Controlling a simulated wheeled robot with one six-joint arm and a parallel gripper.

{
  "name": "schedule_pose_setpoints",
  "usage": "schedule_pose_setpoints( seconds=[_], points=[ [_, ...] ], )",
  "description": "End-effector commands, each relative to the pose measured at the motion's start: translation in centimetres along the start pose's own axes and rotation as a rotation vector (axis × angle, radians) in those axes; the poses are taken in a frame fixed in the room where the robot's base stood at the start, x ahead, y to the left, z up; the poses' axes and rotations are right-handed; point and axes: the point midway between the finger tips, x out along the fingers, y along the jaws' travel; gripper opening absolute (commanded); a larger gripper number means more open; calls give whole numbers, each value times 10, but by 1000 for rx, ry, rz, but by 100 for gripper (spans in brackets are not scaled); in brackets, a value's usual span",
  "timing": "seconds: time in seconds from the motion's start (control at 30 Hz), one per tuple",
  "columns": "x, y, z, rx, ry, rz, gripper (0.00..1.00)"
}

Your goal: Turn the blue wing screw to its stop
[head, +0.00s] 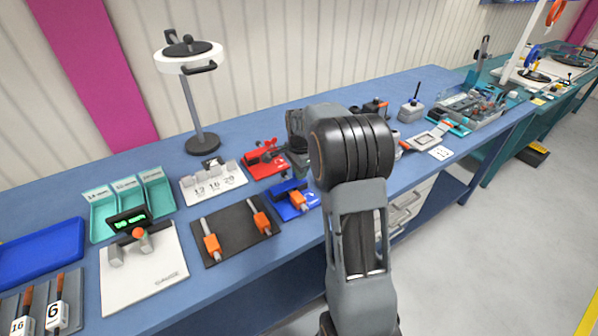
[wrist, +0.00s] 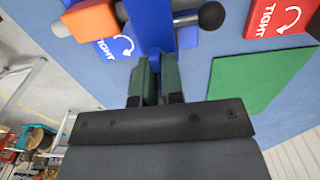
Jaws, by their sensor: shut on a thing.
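The blue clamp fixture (head: 290,192) stands on the bench left of my arm in the head view. In the wrist view its blue body (wrist: 151,25) is at the top, with a blue label (wrist: 117,47) reading TIGHT and a curved arrow. The blue wing screw (wrist: 155,64) is mostly hidden between the green fingers of my gripper (wrist: 154,78), which is shut on it. An orange block (wrist: 91,18) on a grey rod sits left of the clamp body. A black ball-ended lever (wrist: 210,15) sticks out to the right.
A red fixture (head: 263,160) stands just behind the blue one; its red TIGHT label (wrist: 280,15) shows in the wrist view. A green flat panel (wrist: 255,82) lies right of my gripper. A black board (head: 233,232) with orange-handled parts lies to the left.

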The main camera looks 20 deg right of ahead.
Motion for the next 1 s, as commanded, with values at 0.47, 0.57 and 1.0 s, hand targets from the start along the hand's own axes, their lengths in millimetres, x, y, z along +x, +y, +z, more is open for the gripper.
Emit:
schedule_pose_setpoints(
  seconds=[0.47, 0.57, 1.0],
  points=[
    [1, 1, 1, 5, -3, 4, 17],
    [1, 1, 0, 5, -2, 3, 26],
    [-8, 0, 0, 4, 0, -3, 34]
  ],
)
